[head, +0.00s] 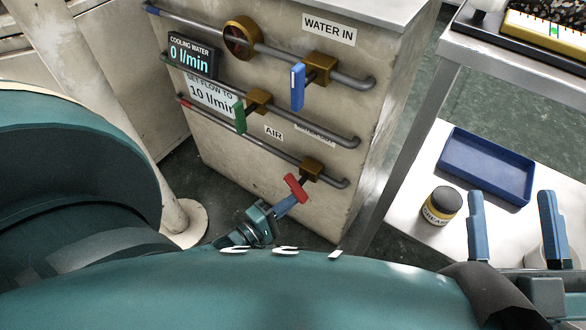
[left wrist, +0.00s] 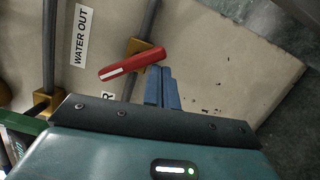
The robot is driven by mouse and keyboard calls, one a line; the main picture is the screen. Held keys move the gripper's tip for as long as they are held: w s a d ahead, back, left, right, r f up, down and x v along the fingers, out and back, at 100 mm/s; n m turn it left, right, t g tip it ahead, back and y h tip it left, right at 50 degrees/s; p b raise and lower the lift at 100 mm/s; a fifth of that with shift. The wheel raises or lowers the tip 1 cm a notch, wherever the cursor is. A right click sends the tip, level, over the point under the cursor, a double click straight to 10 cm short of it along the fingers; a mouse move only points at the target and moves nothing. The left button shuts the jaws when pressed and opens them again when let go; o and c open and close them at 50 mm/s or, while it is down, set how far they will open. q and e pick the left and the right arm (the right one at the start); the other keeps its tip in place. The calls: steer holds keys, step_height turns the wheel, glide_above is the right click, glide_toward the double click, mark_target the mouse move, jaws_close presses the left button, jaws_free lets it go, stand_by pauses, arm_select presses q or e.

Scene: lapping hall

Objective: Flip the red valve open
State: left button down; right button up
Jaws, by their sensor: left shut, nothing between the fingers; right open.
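The red valve handle (head: 296,188) sits on a brass valve body (head: 312,168) on the lowest pipe of the cabinet. It lies crosswise to that pipe. In the left wrist view the red handle (left wrist: 132,65) shows a white stripe. My left gripper (head: 285,205) is shut and empty, its blue fingertips close beside the handle's lower end. In the left wrist view the fingertips (left wrist: 161,72) are at the handle's right end; I cannot tell if they touch. My right gripper (head: 514,228) is open and empty, over the low shelf at right.
Above are a blue-handled valve (head: 297,87), a green-handled valve (head: 240,116) and a display (head: 193,56) reading 0 l/min. A label reads "SET FLOW TO 10 l/min". The shelf (head: 412,205) holds a blue tray (head: 487,165) and a grease jar (head: 441,206).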

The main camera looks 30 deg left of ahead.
arm_select(q)
steer(key=shift+s+d+r+n+t+b, duration=0.1)
steer(key=shift+d+r+n+t+b, duration=0.1)
steer(key=shift+d+n, duration=0.5)
steer(key=shift+s+d+r+n+t+b, duration=0.1)
steer(key=shift+d+r+n+t+b, duration=0.1)
steer(key=shift+d+n, duration=0.5)
arm_select(e)
steer(key=shift+d+r+n+y, duration=0.3)
steer(key=shift+r+n, duration=0.05)
steer(key=shift+n, duration=0.05)
arm_select(q)
steer(key=shift+r, duration=0.1)
step_height(320, 180, up, 10)
steer(key=p, duration=0.6)
arm_select(e)
steer(key=shift+s+d+f+m+g+h, duration=0.1)
steer(key=shift+s+f+m+g+h, duration=0.15)
steer(key=shift+f+h, duration=0.25)
steer(key=shift+s+f+m+g+h, duration=0.15)
steer(key=shift+f+m+g+h, duration=0.2)
steer(key=shift+f+h, duration=0.15)
steer(key=shift+s+d+f+m+g+h, duration=0.1)
steer(key=shift+s+f+m+g+h, duration=0.1)
steer(key=shift+f+m+h, duration=0.25)
